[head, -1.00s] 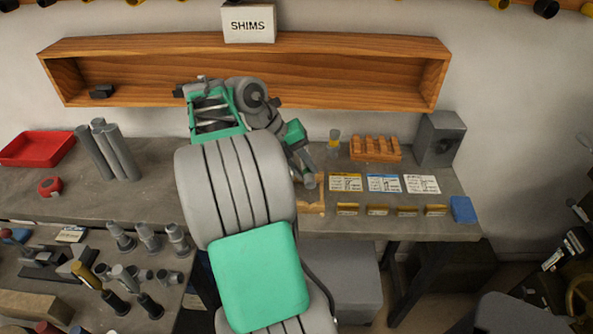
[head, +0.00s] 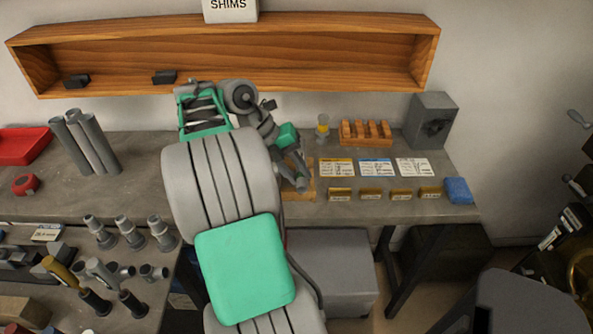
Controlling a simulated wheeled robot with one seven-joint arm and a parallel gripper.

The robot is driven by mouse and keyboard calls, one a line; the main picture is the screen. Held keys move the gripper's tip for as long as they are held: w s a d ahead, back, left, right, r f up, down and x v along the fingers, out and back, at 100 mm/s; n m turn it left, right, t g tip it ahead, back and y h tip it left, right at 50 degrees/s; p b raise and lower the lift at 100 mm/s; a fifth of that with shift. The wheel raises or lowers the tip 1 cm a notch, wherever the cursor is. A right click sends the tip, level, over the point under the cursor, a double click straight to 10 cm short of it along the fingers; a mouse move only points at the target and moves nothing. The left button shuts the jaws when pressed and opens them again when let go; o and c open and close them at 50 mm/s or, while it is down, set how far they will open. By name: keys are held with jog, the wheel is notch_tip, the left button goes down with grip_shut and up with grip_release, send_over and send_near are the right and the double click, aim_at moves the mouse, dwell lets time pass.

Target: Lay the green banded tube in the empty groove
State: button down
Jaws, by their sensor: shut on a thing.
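My gripper (head: 301,180) is small and partly hidden behind my own arm in the head view. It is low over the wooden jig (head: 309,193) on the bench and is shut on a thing. That thing looks like a short grey tube, but no green band can be made out on it. The jig's grooves are mostly covered by my gripper and arm, so I cannot tell which groove is empty or whether the tube touches the wood.
A yellow-banded piece (head: 322,127) stands behind the jig. A slotted wooden rack (head: 366,133), a grey block (head: 430,121), cards (head: 375,167) and a blue block (head: 457,190) are to the right. Tall grey tubes (head: 85,143) stand left. A wooden shelf (head: 330,87) hangs above.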

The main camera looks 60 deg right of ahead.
aim_at(296, 192)
jog(key=shift+f+b, duration=1.85)
jog(key=shift+f, duration=0.1)
jog(key=shift+a+f, duration=0.25)
jog(key=shift+f, duration=0.1)
jog(key=shift+s, duration=0.1)
jog(key=c, duration=1.3)
grip_release()
jog(key=shift+a+f, duration=0.1)
jog(key=shift+f, duration=0.05)
jog(key=shift+c, duration=0.2)
jog(key=shift+o, duration=0.8)
jog(key=shift+r, duration=0.3)
jog(key=shift+o, duration=0.4)
jog(key=r+p, duration=0.2)
jog(key=r, duration=0.1)
jog(key=r+p, duration=0.2)
jog(key=r, duration=0.1)
jog(key=r+p, duration=0.2)
jog(key=r, duration=0.1)
jog(key=shift+d, duration=0.3)
